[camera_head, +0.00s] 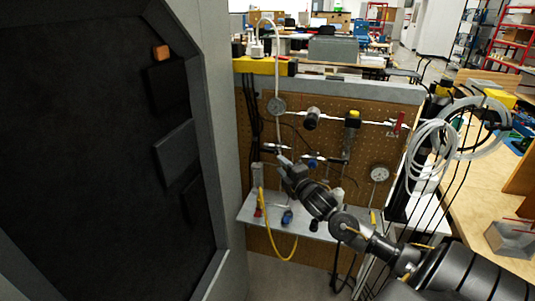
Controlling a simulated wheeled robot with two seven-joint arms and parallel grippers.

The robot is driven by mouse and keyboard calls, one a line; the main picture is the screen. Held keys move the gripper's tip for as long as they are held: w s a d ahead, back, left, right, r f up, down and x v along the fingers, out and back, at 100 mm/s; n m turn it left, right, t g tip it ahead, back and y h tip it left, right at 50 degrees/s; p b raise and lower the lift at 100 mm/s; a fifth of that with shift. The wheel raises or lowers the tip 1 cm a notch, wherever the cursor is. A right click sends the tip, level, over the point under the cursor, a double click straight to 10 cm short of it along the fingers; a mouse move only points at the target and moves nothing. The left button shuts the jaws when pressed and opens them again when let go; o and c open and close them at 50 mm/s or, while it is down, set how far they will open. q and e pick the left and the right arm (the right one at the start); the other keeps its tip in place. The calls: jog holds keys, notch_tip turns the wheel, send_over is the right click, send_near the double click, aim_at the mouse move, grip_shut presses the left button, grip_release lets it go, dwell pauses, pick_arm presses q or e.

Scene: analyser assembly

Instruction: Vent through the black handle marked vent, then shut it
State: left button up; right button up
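A perforated brown panel (345,105) carries thin pipes, gauges and several valves. My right arm reaches in from the lower right. Its gripper (284,163) is in front of the panel's lower left part, by the lower pipe run. The fingers are small and dark, and I cannot tell whether they are open or touch a handle. A round dark knob (311,117) sits on the upper pipe. No vent marking is readable, so I cannot tell which part is the black vent handle; my gripper may hide it. My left gripper is not in view.
A red handle (399,123) is at the upper right, a blue fitting (310,162) near my wrist. Gauges (277,105) (379,173) sit left and right. A grey shelf (253,208) with a yellow hose (277,250) is below. A large dark cabinet (90,130) blocks the left.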

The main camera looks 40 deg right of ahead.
aim_at(266, 151)
jog(key=w+p, duration=0.1)
jog(key=w, duration=0.2)
jog(key=w+d, duration=0.1)
jog(key=w, duration=0.2)
jog(key=w+d+p, duration=0.1)
jog(key=w, duration=0.2)
jog(key=shift+w+p, duration=0.3)
jog(key=shift+w, duration=0.1)
jog(key=shift+w+f, duration=0.15)
jog(key=shift+w, duration=0.25)
grip_shut()
